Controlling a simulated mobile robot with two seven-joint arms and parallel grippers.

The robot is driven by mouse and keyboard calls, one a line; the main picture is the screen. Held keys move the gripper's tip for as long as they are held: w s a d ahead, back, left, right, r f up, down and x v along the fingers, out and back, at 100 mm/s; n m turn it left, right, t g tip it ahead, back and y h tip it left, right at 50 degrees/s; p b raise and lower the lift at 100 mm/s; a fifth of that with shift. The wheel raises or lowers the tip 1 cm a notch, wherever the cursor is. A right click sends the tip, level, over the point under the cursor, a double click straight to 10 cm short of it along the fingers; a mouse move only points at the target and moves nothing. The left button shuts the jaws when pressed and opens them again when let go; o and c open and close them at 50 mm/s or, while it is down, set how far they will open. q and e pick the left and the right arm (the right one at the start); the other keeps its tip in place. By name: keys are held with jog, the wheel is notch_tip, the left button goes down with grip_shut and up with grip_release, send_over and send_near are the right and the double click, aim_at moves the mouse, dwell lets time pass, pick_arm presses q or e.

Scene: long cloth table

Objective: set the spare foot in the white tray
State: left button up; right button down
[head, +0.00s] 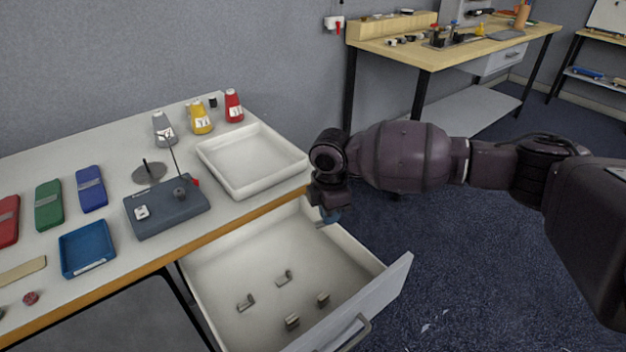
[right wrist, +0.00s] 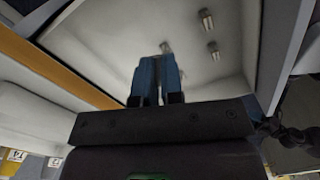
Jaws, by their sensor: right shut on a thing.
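The white tray (head: 252,162) stands empty on the table's right end in the head view. My right gripper (head: 329,215) is just right of and below the tray, over the far right corner of the open drawer. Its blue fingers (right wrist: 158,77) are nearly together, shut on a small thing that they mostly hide. A small grey bit at the fingertips in the head view fits the spare foot (head: 320,224), but its shape is unclear. Similar small grey feet (head: 284,277) lie in the drawer and show in the right wrist view (right wrist: 213,49). My left gripper is not in view.
The open drawer (head: 225,270) juts out below the table edge. Left of the tray are a grey-blue box (head: 167,208), a round stand (head: 149,173) with a thin rod, and a blue tray (head: 87,248). Grey, yellow and red flasks (head: 233,106) stand behind.

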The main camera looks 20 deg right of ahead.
pick_arm(q)
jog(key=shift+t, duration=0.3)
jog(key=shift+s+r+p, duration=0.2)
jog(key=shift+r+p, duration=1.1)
jog(key=shift+p, duration=0.15)
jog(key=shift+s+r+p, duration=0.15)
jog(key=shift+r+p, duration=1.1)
jog(key=shift+p, duration=0.2)
pick_arm(e)
jog(key=s+f+m, duration=0.2)
jog(key=s+m, duration=1.6)
jog(key=s, duration=0.3)
jog(key=shift+d+f, duration=0.25)
jog(key=shift+d, duration=0.15)
